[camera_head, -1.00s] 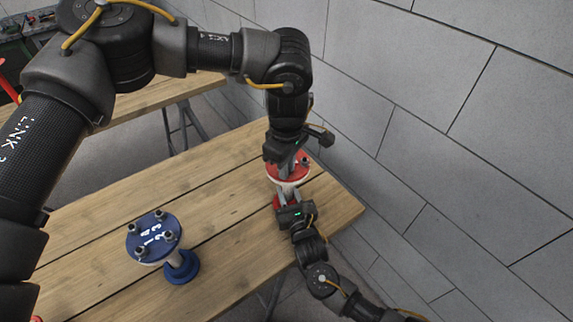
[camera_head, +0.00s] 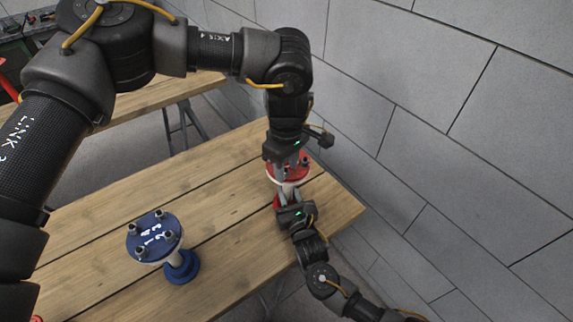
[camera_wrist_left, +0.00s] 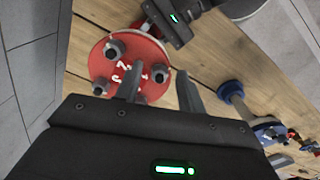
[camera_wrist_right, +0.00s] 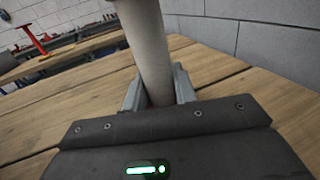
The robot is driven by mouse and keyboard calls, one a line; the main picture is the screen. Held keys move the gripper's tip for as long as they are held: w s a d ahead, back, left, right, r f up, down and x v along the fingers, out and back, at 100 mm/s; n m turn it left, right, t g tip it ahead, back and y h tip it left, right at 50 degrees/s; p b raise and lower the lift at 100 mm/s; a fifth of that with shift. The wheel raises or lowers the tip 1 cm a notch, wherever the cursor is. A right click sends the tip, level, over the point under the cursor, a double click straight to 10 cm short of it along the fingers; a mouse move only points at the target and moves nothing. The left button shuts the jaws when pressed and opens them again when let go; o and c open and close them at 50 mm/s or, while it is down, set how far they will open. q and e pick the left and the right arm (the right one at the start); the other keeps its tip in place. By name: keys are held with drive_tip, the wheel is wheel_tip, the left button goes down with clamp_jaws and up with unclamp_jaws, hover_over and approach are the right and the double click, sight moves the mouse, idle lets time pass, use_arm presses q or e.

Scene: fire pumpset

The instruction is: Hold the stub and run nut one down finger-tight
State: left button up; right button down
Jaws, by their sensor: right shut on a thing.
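The red stub (camera_head: 297,177) stands at the right end of the wooden bench, a red flange on a grey pipe (camera_wrist_right: 149,45). In the left wrist view, its red flange (camera_wrist_left: 118,62) has white numbers and several bolts with nuts, one nut (camera_wrist_left: 162,76) showing between my finger lines. My left gripper (camera_wrist_left: 160,90) is open above the flange; it also shows in the head view (camera_head: 286,173). I cannot tell whether its fingers touch the nut. My right gripper (camera_wrist_right: 156,92) is shut on the grey pipe below the flange; it also shows in the head view (camera_head: 284,200).
A blue flanged stub (camera_head: 155,238) with numbers and several bolts stands on the bench (camera_head: 95,215) to the left. A grey block wall (camera_head: 440,120) rises close behind the right end. The bench between the stubs is clear.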

sight(287, 172)
use_arm(q)
wheel_tip(287, 172, up, 12)
idle(0.6)
use_arm(e)
drive_tip(key=c, duration=1)
unclamp_jaws()
drive_tip(key=shift+c, duration=0.2)
drive_tip(key=shift+s, duration=0.1)
drive_tip(key=v, duration=1.2)
